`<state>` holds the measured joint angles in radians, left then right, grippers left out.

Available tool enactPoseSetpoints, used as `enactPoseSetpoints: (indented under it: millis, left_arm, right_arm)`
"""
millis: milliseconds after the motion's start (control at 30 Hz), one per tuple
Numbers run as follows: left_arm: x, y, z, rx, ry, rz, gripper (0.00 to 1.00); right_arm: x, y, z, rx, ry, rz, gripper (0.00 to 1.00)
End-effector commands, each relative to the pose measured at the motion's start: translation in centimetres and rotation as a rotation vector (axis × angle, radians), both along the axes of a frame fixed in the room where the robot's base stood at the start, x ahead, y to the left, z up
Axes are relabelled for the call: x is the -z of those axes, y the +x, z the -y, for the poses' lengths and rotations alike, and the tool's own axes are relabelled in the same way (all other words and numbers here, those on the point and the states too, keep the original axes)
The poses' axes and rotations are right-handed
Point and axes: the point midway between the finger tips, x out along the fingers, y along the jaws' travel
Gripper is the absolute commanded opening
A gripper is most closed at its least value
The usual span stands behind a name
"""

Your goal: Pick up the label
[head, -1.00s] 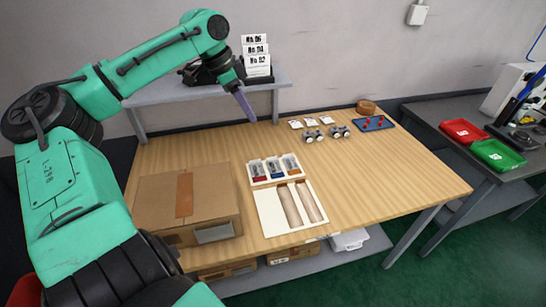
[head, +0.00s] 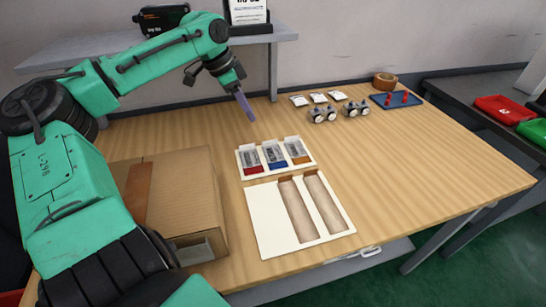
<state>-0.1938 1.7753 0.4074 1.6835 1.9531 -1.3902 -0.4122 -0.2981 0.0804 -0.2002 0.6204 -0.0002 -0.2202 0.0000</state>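I cannot tell for certain which thing is the label. White printed cards (head: 247,12) stand on the shelf at the top, cut off by the picture edge. Several small white packets (head: 318,98) lie flat at the back of the table. A white holder (head: 242,166) has three pockets with printed pieces and red, blue and orange parts. My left gripper (head: 245,105) hangs above the table, behind the holder and left of the packets. Its purple fingers overlap in this view, so their opening is unclear, and nothing shows between them. My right gripper is out of view.
A cardboard box (head: 185,205) stands at the left front. A white board (head: 265,225) with two brown recesses lies in front. Metal fittings (head: 323,115), a tape roll (head: 385,82) and a blue tray (head: 383,101) are at the back. The table's right side is clear.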

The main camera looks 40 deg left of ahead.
Motion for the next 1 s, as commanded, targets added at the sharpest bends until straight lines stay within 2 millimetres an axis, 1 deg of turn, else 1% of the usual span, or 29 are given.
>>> enactPoseSetpoints:
  millis: [33, 100, 200, 367, 533, 633, 833, 867, 900, 933, 1000]
  left_arm:
    - [1.4, 0.3, 0.3, 0.002, 0.001, -0.008, 0.39]
    - [3.2, 0.9, 0.7, 0.001, 0.002, -0.008, 0.39]
    - [5.2, 1.6, 1.2, 0.001, 0.002, -0.008, 0.39]
    - [7.0, 2.4, 1.7, 0.001, 0.001, -0.005, 0.39]
    - [10.0, 3.5, 2.5, 0.001, 0.002, -0.007, 0.39]
    - [11.0, 3.9, 2.7, 0.001, 0.000, -0.004, 0.39]
    - [11.0, 4.0, 2.8, 0.000, -0.001, -0.001, 0.39]
    - [11.0, 4.0, 2.8, 0.000, -0.001, -0.001, 0.27]
    - [11.0, 4.0, 2.8, 0.000, -0.001, -0.001, 0.12]
    - [11.0, 4.0, 2.8, 0.000, -0.001, -0.001, 0.01]
    - [11.0, 4.0, 2.8, 0.000, -0.001, -0.001, 0.00]
  right_arm:
    - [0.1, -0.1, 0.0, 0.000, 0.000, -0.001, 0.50]
    - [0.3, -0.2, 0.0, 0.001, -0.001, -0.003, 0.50]
    - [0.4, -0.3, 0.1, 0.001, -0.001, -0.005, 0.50]
    - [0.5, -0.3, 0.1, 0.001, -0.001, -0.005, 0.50]
    - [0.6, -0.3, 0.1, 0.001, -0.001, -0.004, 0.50]
    - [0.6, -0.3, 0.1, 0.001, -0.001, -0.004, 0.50]
    - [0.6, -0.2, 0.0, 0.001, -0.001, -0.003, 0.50]
    - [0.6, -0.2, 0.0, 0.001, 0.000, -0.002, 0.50]
    - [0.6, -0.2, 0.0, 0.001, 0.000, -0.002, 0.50]
    - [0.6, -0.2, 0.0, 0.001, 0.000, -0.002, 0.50]
    - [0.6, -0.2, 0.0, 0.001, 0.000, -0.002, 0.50]
